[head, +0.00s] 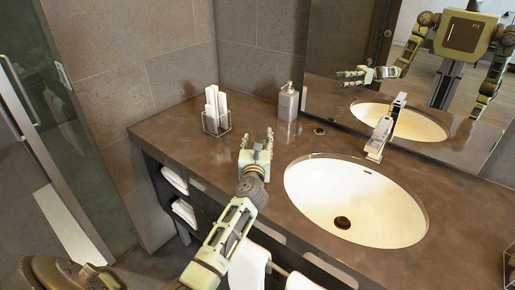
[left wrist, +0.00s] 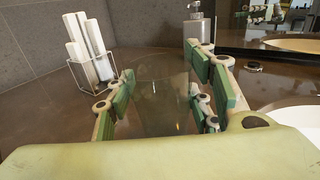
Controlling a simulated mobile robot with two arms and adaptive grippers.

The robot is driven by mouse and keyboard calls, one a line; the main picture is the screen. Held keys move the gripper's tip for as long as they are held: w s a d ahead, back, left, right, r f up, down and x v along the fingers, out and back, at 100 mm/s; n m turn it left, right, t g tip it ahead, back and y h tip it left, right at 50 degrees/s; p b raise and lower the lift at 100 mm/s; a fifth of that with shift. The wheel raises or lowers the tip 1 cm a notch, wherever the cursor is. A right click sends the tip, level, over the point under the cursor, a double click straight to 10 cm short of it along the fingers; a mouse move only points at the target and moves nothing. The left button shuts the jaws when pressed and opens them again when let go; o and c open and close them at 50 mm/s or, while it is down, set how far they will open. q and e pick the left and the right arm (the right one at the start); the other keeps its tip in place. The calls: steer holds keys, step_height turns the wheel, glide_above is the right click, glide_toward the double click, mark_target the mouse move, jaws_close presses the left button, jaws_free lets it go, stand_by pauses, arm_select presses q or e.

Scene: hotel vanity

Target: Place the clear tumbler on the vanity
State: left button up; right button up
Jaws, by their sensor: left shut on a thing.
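The clear tumbler (left wrist: 160,98) shows in the left wrist view, upright between the green-padded fingers of my left gripper (left wrist: 163,100). The fingers are shut on its sides. Counter shows through its see-through wall. In the head view my left gripper (head: 257,143) is over the vanity (head: 190,146), left of the basin, and the tumbler cannot be made out there. I cannot tell whether its base touches the counter. My right gripper is not in view.
A clear holder with white rolled items (head: 216,120) stands at the back left. A soap dispenser (head: 288,102) stands by the mirror. The basin (head: 350,200) with its faucet (head: 384,130) is to the right. Counter around the holder is bare. Towels (head: 248,267) hang below the front edge.

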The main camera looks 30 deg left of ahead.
arm_select(q)
steer(key=shift+w+f, duration=0.1)
steer(key=shift+f, duration=1.15)
steer(key=shift+f+b, duration=0.1)
steer(key=shift+b, duration=0.25)
steer(key=o, duration=1.3)
steer(key=shift+d, duration=0.1)
steer(key=v, duration=1.2)
